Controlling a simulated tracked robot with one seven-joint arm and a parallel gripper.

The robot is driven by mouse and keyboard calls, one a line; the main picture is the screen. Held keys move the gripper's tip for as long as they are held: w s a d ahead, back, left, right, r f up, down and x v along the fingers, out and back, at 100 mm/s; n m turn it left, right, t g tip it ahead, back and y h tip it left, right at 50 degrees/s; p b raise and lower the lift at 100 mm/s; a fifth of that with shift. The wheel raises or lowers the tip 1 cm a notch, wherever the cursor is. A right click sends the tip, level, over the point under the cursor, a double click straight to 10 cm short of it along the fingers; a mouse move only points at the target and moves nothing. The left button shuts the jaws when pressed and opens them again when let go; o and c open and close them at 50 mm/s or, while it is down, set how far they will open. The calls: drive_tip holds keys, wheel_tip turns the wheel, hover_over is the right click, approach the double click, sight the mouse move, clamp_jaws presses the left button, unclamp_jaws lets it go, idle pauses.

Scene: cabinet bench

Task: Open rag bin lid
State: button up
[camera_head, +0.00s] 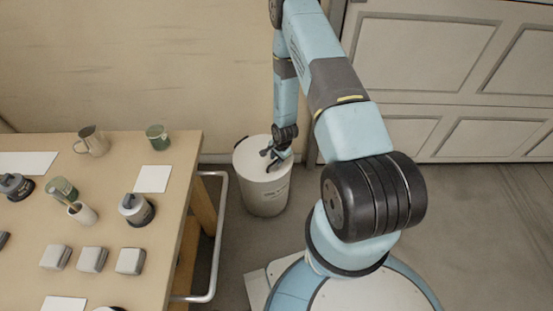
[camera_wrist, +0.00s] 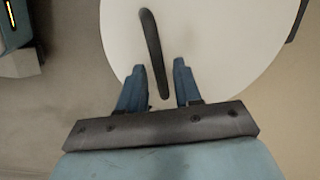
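The rag bin (camera_head: 264,187) is a white round bin on the floor between the bench and my base. Its white lid (camera_wrist: 225,45) fills much of the wrist view and looks closed. A dark bar handle (camera_wrist: 152,50) runs across the lid. My gripper (camera_wrist: 165,75) is over the lid with its two blue fingers apart. The handle's near end lies between the fingers in the wrist view, and I see a gap on each side of it. In the head view my gripper (camera_head: 275,158) is at the lid, partly covering the handle. Whether the fingers touch the lid is unclear.
A wooden bench (camera_head: 175,215) with a metal side rail (camera_head: 218,240) stands left of the bin. It carries mugs, pots, grey blocks and white sheets. A wall (camera_head: 140,60) is behind the bin, and panelled cabinets (camera_head: 430,60) are at right. Floor (camera_head: 470,210) at right is clear.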

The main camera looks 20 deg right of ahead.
clamp_jaws()
drive_tip(key=shift+w+r, duration=0.1)
idle(0.4)
